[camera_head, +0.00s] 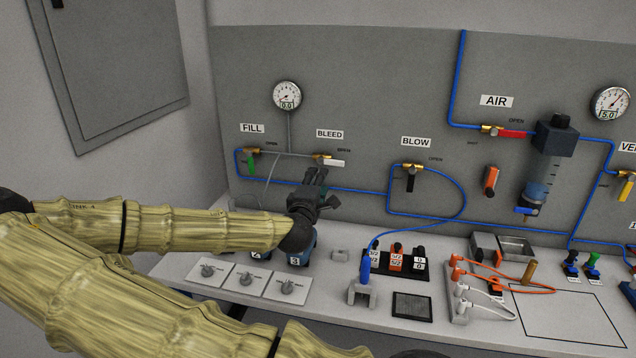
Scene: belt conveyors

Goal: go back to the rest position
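My gripper (316,178) is dark grey, at the end of my yellowish arm coming from the left. It is raised above the bench, in front of the grey panel, with its fingertips toward the panel. The fingertips show just below the white-handled BLEED valve (334,162). I cannot tell whether they touch anything, and they are too small to show whether they are open or shut. I see nothing clearly held in them.
The grey panel (350,80) carries gauges, blue hoses and valves labelled FILL, BLEED, BLOW and AIR. On the white bench (330,300), numbered blue items (296,258) stand under my wrist.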

